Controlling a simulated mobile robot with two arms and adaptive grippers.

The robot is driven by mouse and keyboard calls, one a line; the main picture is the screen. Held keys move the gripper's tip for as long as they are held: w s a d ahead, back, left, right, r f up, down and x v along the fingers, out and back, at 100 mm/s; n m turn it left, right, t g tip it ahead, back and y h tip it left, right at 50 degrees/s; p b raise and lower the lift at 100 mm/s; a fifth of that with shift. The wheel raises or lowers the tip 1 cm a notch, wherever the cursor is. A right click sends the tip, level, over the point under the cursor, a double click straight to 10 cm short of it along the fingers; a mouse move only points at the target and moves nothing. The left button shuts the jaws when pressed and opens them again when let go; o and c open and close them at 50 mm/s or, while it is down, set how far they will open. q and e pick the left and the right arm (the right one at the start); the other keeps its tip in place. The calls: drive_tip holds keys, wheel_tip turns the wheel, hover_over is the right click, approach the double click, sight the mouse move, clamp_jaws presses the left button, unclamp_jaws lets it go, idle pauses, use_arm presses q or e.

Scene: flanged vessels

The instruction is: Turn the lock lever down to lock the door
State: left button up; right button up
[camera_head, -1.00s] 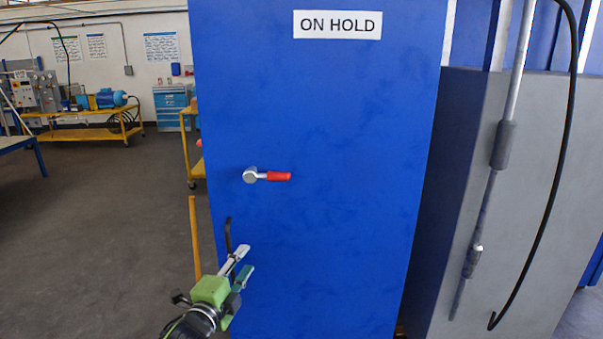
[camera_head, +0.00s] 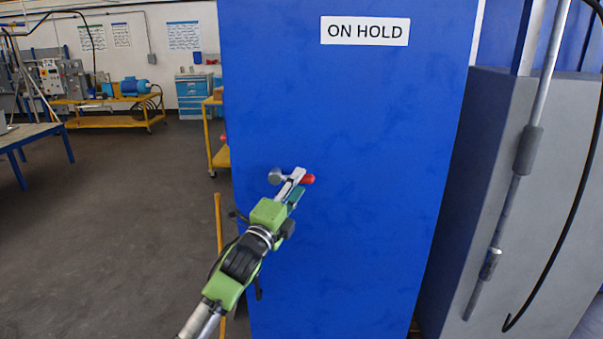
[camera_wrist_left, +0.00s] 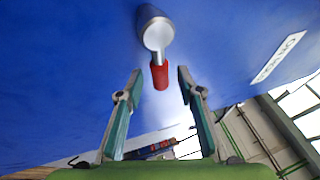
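The blue door (camera_head: 360,130) carries an "ON HOLD" sign (camera_head: 365,31). The lock lever, with a silver hub and red handle (camera_head: 308,179), sits horizontally on the door, its red end to the right. My left gripper (camera_head: 297,184) is in front of the lever and hides its middle part. In the left wrist view the gripper (camera_wrist_left: 157,82) is open, and the red handle (camera_wrist_left: 160,75) shows between and just ahead of its fingertips. I cannot tell whether a finger touches it. The right gripper is not in view.
A grey cabinet (camera_head: 500,190) with a grey rod and a black cable (camera_head: 570,215) stands to the right. A yellow cart (camera_head: 215,140) is behind the door's left edge. The floor (camera_head: 110,220) on the left is mostly clear.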

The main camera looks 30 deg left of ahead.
use_arm(q)
drive_tip(key=shift+p+x, duration=0.3)
drive_tip(key=shift+x, duration=1.15)
clamp_jaws()
drive_tip(key=shift+a+f, duration=0.1)
drive_tip(key=shift+a, duration=0.05)
